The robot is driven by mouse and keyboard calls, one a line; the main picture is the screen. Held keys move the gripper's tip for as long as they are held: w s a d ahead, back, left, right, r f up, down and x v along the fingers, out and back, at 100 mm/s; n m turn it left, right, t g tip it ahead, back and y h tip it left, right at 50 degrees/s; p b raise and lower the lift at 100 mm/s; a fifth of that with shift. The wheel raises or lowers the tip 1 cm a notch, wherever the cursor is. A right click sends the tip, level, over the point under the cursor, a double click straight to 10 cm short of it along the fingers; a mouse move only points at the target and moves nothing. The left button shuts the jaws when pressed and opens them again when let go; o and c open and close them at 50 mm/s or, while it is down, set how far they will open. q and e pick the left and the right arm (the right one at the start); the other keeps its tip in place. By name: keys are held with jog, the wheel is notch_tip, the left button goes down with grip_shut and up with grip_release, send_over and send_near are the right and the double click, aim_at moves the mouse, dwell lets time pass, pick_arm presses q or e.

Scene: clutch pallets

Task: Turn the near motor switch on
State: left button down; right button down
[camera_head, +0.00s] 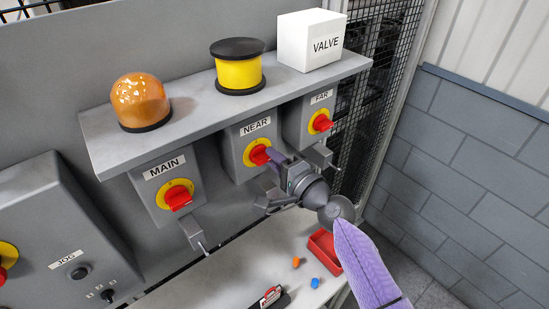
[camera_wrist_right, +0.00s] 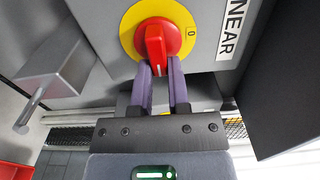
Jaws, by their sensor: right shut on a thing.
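The near motor switch (camera_head: 252,140) is a grey box labelled NEAR with a red knob (camera_head: 259,155) on a yellow disc. In the right wrist view, the red knob (camera_wrist_right: 156,46) sits on its yellow disc (camera_wrist_right: 131,25), with a "0" mark on the right side. My right gripper (camera_head: 275,159) reaches it from the lower right. Its purple fingers (camera_wrist_right: 161,75) are on either side of the knob's lower end and shut on it; the fingers partly hide that end. My left gripper is not in view.
The MAIN switch (camera_head: 178,197) stands left and the FAR switch (camera_head: 321,122) right, each with a red knob. A shelf above bears an amber lamp (camera_head: 140,101), a yellow-and-black cylinder (camera_head: 238,72) and a white VALVE box (camera_head: 303,42). A red tray (camera_head: 322,252) lies below.

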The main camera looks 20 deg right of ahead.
jog(key=shift+f, duration=0.1)
jog(key=c, duration=0.6)
grip_release()
jog(key=b+v, duration=0.1)
jog(key=v, duration=0.9)
